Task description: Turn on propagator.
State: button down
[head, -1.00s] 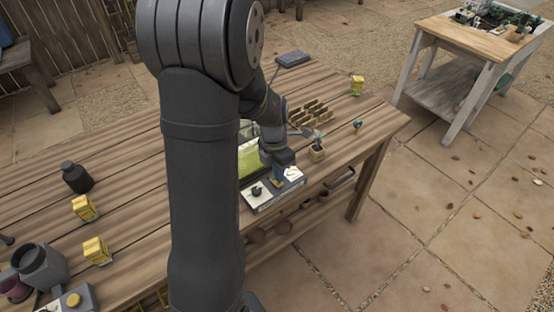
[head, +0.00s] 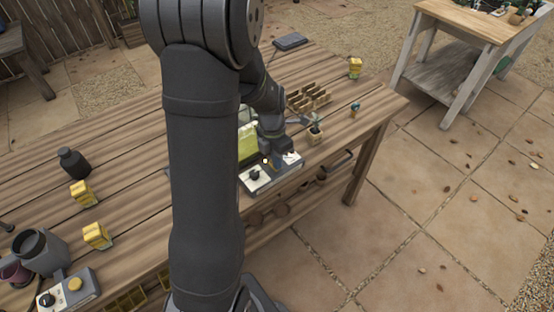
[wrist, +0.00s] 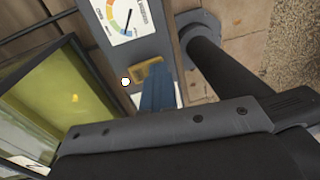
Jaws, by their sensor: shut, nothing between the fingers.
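The propagator is a box with a yellow-green clear cover (head: 247,146), partly hidden behind my arm. Its pale control panel (head: 262,185) faces the table's front edge and carries a black knob (head: 254,174). In the wrist view the cover (wrist: 40,85) is at left, and the panel shows a coloured dial (wrist: 127,15), a yellow-framed switch (wrist: 150,72) and a small glowing white light with an orange rim (wrist: 125,82). My gripper (head: 277,160) is over the panel. Its shut, empty blue fingertips (wrist: 157,88) are right at the switch; I cannot tell whether they touch it.
A brown divided tray (head: 308,98) lies behind. The table's front edge is near.

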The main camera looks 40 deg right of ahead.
jog(key=shift+w+r, duration=0.1)
jog(key=shift+w, duration=0.65)
notch_tip(320, 180, up, 14)
jog(key=w, duration=0.2)
jog(key=shift+s, duration=0.8)
jog(key=f, duration=0.4)
jog(key=s+f, duration=0.1)
jog(key=f, duration=0.4)
jog(key=s+f, duration=0.1)
jog(key=f, duration=0.4)
